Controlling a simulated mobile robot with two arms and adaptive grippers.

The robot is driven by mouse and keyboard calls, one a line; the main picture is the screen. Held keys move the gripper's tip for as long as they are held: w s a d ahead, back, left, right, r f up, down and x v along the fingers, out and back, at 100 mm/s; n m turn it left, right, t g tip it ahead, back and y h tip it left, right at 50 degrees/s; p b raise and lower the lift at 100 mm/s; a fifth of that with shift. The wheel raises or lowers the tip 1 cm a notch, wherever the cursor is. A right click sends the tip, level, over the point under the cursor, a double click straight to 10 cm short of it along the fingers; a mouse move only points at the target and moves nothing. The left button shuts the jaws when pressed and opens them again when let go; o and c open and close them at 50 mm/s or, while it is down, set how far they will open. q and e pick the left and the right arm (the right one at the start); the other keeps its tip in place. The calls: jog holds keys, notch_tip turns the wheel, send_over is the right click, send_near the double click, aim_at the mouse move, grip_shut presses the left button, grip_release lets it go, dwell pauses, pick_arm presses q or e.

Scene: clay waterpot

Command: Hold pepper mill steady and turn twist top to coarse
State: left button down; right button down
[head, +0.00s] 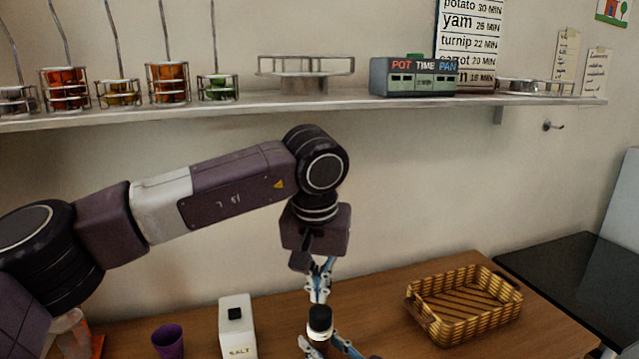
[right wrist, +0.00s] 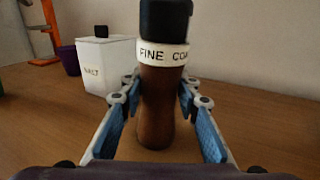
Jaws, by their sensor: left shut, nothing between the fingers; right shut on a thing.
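The pepper mill stands upright on the wooden table; its black twist top (head: 320,320) shows in the head view. The right wrist view shows its brown body (right wrist: 160,105), black top (right wrist: 166,20) and a white band (right wrist: 163,53) reading "FINE" and part of a second word, "COA". My right gripper (head: 328,345) is shut on the mill's body, with one finger on each side in the right wrist view (right wrist: 158,110). My left gripper (head: 319,290) points down just above the black top, shut and empty. The head view does not show clearly whether its tips touch the top.
A white salt box (head: 237,325) and a purple cup (head: 168,341) stand left of the mill. A wicker basket (head: 465,305) lies to the right, with a dark cooktop (head: 580,275) beyond. A shelf (head: 340,103) with jars runs along the wall above my left arm.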

jog(key=c, duration=1.4)
grip_release()
